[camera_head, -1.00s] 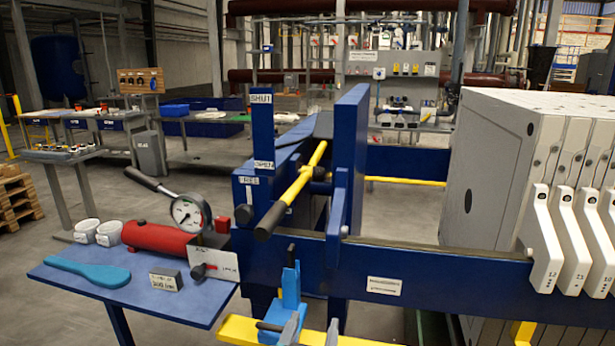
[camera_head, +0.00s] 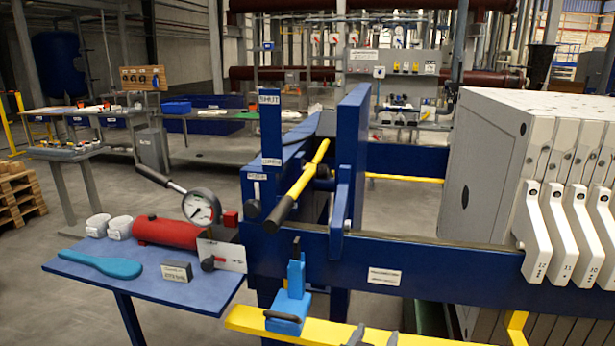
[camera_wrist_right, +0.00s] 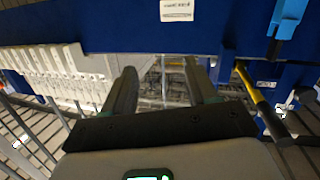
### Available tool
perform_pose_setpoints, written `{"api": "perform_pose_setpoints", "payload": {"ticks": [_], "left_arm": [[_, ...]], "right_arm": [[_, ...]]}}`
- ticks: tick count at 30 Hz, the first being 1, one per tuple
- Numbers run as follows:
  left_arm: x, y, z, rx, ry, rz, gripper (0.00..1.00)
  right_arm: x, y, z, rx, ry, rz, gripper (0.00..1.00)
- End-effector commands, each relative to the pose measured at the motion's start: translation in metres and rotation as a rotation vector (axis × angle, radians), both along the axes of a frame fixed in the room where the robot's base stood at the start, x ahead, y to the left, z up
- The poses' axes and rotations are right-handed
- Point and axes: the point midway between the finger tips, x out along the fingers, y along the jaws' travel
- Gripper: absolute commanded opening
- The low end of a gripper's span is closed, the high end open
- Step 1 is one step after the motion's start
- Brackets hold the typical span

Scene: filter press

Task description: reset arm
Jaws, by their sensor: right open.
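My right gripper (camera_head: 374,338) shows at the bottom edge of the head view, only its two grey fingertips in sight, to the right of a blue clamp (camera_head: 293,285) with a black handle. In the right wrist view the gripper (camera_wrist_right: 160,72) has its fingers spread apart with nothing between them. My left gripper is in neither view. The yellow lever (camera_head: 300,186) with a dark grip slants past the blue upright post (camera_head: 350,135).
A yellow beam (camera_head: 340,330) and blue rail (camera_head: 440,268) cross ahead. White filter plates (camera_head: 538,230) stand at right.

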Motion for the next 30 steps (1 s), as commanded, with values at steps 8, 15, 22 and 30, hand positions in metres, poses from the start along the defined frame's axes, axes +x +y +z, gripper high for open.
{"api": "perform_pose_setpoints", "payload": {"ticks": [8, 15, 22, 30], "left_arm": [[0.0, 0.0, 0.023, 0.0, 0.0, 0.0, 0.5], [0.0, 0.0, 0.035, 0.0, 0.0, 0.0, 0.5], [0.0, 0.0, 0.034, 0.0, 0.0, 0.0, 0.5], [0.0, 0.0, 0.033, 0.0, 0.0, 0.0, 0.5]], "right_arm": [[-0.024, -0.088, -0.148, 0.055, 0.38, 0.045, 0.57], [-0.155, -0.059, -0.284, 0.499, 0.88, 0.266, 0.57], [-0.249, 0.003, -0.296, 0.765, 1.219, 0.418, 0.57], [-0.26, 0.007, -0.295, 0.836, 1.269, 0.366, 0.57]]}}
